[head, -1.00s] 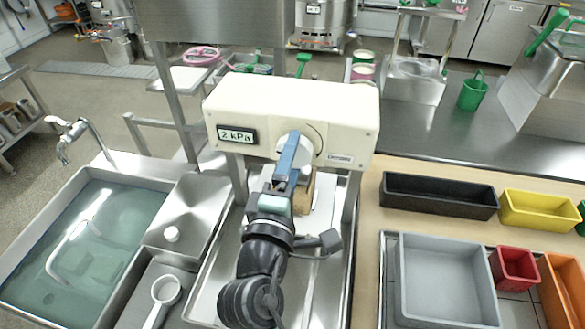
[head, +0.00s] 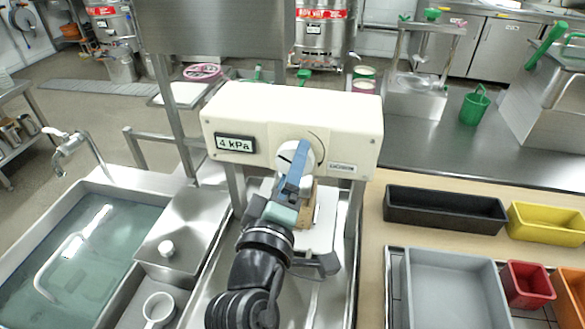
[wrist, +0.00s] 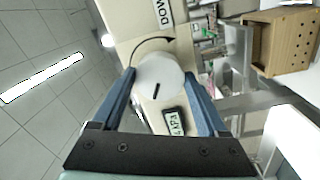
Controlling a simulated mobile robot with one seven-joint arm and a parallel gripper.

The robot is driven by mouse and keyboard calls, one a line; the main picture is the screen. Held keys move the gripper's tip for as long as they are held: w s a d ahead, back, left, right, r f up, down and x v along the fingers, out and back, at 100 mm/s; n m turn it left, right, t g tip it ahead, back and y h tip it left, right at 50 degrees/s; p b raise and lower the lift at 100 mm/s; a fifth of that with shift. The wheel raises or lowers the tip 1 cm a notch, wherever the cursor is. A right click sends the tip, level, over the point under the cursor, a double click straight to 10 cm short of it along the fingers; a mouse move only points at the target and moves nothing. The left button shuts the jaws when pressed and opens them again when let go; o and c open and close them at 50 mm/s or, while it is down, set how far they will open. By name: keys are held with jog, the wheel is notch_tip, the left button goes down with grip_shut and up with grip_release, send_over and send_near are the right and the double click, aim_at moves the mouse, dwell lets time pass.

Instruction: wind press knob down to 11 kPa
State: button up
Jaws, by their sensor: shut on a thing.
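The press (head: 350,120) is a cream box on metal legs at the middle of the head view.
A water-filled sink (head: 85,250) with a tap is at left. A steel tray (head: 345,255) lies under the press. Black (head: 440,208), yellow (head: 545,222), grey (head: 450,290) and red (head: 526,283) bins stand at right. A perforated wooden box (wrist: 280,40) shows in the wrist view.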

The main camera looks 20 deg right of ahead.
jog(key=o, duration=1.3)
jog(key=shift+c, duration=0.2)
jog(key=shift+s, duration=0.1)
jog(key=b+v, duration=0.2)
jog(key=v, duration=1.1)
jog(key=shift+f, duration=0.1)
jog(key=w+a+r+m+t+y+p, duration=0.2)
jog(key=w+r+t+p, duration=0.1)
jog(key=r, duration=0.7)
jog(key=w+a+r+m+t+y+p, duration=0.2)
jog(key=r, duration=0.8)
jog(key=s+a+r+m+t+y+p, duration=0.1)
jog(key=s+r+t+y, duration=0.1)
jog(key=r, duration=0.6)
jog(key=s+a+r+t+y+p, duration=0.1)
jog(key=s+r+t+y+p, duration=0.1)
jog(key=r, duration=0.6)
jog(key=s+a+r+m+t+y+p, duration=0.1)
jog(key=a+r+t+y, duration=0.1)
jog(key=r, duration=0.6)
jog(key=shift+s+m+t+y+p, duration=0.3)
jog(key=shift+s+t+p, duration=0.1)
jog(key=shift+t, duration=0.3)
